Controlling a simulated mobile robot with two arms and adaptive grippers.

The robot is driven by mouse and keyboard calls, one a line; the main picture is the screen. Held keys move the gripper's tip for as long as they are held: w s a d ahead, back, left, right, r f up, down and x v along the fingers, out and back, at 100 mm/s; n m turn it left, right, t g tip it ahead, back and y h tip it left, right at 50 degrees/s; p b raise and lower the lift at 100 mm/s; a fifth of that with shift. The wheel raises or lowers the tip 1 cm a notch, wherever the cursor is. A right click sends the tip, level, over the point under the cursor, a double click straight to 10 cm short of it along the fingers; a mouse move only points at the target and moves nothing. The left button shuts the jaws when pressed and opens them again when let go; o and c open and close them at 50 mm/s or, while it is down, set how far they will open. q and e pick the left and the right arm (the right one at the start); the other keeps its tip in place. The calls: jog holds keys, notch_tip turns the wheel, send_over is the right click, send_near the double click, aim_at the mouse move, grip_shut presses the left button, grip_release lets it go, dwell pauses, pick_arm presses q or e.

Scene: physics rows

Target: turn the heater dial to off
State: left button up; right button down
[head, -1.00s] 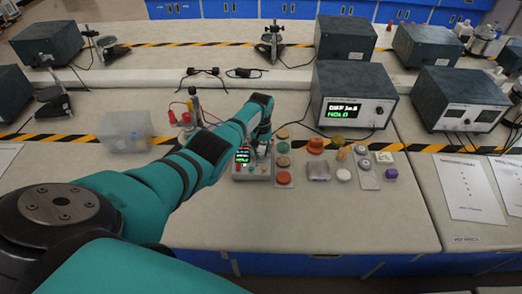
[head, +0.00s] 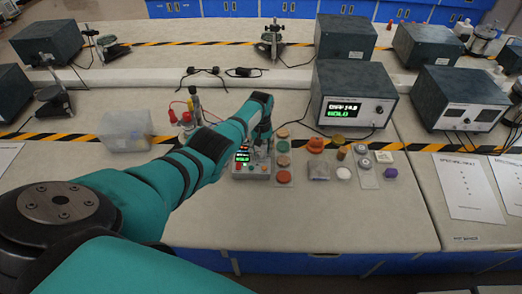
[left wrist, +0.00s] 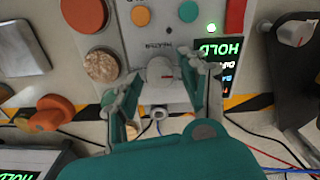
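The heater control box (head: 252,172) stands on the near bench, with a lit display reading HOLD (left wrist: 217,48). My right gripper is not in view.
Several coloured discs (head: 283,161) lie right of the box, with a white disc (head: 343,174) and clear trays farther right. A large instrument (head: 352,95) with a green display stands behind. The bench front is clear.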

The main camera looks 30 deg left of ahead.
aim_at(261, 151)
pick_arm(q)
jog(key=shift+o, duration=0.2)
notch_tip(261, 151, up, 12)
dwell(0.6)
jog(key=shift+s+f, duration=0.1)
jog(key=shift+f, duration=0.05)
dwell(0.4)
